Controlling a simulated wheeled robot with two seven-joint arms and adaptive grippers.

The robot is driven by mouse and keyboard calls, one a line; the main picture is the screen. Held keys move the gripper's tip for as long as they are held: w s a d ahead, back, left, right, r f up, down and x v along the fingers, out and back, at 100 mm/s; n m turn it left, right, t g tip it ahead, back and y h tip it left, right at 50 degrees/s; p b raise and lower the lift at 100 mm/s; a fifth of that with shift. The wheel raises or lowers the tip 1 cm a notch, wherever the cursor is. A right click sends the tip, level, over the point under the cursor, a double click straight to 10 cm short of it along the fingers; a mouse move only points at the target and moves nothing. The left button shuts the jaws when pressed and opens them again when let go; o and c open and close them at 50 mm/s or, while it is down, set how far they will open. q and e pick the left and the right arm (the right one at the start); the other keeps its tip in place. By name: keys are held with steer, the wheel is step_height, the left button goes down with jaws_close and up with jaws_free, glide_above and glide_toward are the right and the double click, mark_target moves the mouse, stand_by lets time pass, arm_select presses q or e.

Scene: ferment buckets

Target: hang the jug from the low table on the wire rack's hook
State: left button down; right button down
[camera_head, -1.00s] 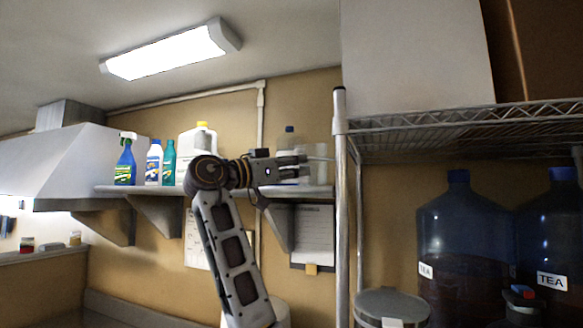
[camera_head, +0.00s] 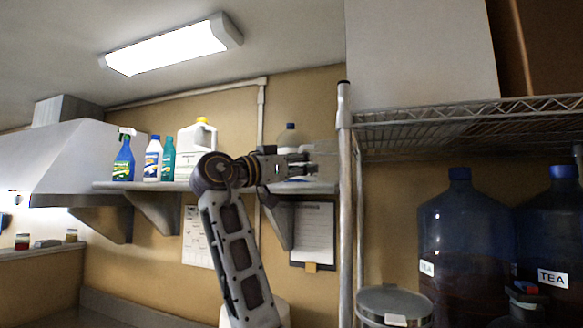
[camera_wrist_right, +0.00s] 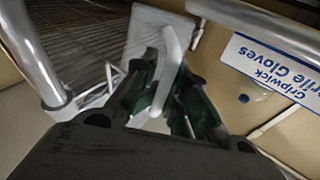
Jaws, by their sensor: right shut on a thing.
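My right gripper (camera_head: 306,164) is raised in front of the wall shelf, just left of the wire rack's front post (camera_head: 345,180). In the right wrist view its green-padded fingers (camera_wrist_right: 170,100) are shut on the pale handle (camera_wrist_right: 166,72) of the jug. The jug's pale grey, see-through body (camera_wrist_right: 150,20) shows beyond the fingers. In the head view the jug is only a faint patch by the post. The wire rack (camera_head: 460,122) is at the right. Thin white wire (camera_wrist_right: 98,97) beside a post in the wrist view may be the hook; I cannot tell. My left gripper is out of view.
The wall shelf (camera_head: 150,187) holds a blue spray bottle (camera_head: 123,160), other bottles and a white jug (camera_head: 197,148). Large dark tea bottles (camera_head: 465,230) stand under the rack's wire shelf. A lidded metal bin (camera_head: 393,303) is at the bottom. A sterile gloves box (camera_wrist_right: 275,60) is near the gripper.

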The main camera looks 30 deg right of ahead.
mark_target(324, 162)
steer(key=shift+s+d+f+m+g, duration=0.15)
steer(key=shift+s+d+m+g, duration=0.15)
steer(key=shift+s+d, duration=0.6)
steer(key=shift+s+a, duration=0.1)
steer(key=c, duration=1.9)
jaws_free()
steer(key=o, duration=0.7)
steer(key=shift+s+d, duration=0.3)
steer(key=shift+d, duration=0.2)
steer(key=shift+s+d, duration=0.25)
steer(key=shift+d, duration=0.2)
steer(key=shift+w+a, duration=0.1)
steer(key=shift+w, duration=0.1)
